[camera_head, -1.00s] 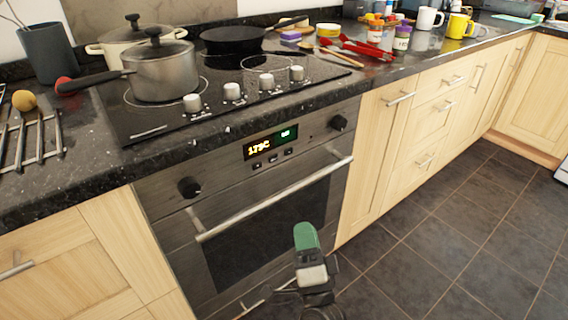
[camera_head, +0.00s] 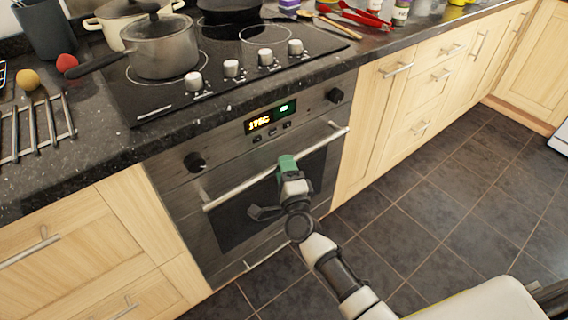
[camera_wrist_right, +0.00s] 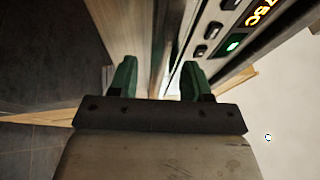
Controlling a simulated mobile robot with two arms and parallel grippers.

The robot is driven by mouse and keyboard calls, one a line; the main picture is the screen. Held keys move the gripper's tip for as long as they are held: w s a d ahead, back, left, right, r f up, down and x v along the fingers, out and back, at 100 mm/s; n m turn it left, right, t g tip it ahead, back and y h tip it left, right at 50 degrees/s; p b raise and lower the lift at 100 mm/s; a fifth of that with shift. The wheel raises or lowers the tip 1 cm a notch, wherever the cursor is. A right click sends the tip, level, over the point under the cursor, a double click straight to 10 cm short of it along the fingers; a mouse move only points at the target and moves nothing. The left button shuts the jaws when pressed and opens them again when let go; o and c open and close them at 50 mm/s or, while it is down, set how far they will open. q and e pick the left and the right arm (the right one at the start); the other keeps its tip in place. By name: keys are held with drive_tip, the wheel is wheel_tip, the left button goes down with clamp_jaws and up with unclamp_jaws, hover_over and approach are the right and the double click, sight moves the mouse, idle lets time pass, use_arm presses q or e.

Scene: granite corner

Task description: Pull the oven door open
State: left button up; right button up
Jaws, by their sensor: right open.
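The oven door (camera_head: 228,228) is shut, a dark glass panel in a steel frame under the control panel. Its long silver handle (camera_head: 240,189) runs across the top of the door. My right gripper (camera_head: 287,163) has green fingertips at the right half of the handle and covers part of it. In the right wrist view my right gripper (camera_wrist_right: 157,82) is open, with a finger on each side. Steel and wood surfaces of the oven front show beyond the fingers. My left gripper is not in view.
The oven's control panel (camera_head: 270,121) with a lit display is above the door. A hob (camera_head: 220,65) with a pot (camera_head: 160,46) is on the dark counter. Wooden cabinets (camera_head: 400,110) stand on both sides. The tiled floor (camera_head: 440,200) to the right is clear.

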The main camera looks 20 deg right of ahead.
drive_tip(key=shift+w+d+r, duration=0.1)
drive_tip(key=shift+w+r, duration=0.05)
drive_tip(key=shift+w, duration=0.65)
clamp_jaws()
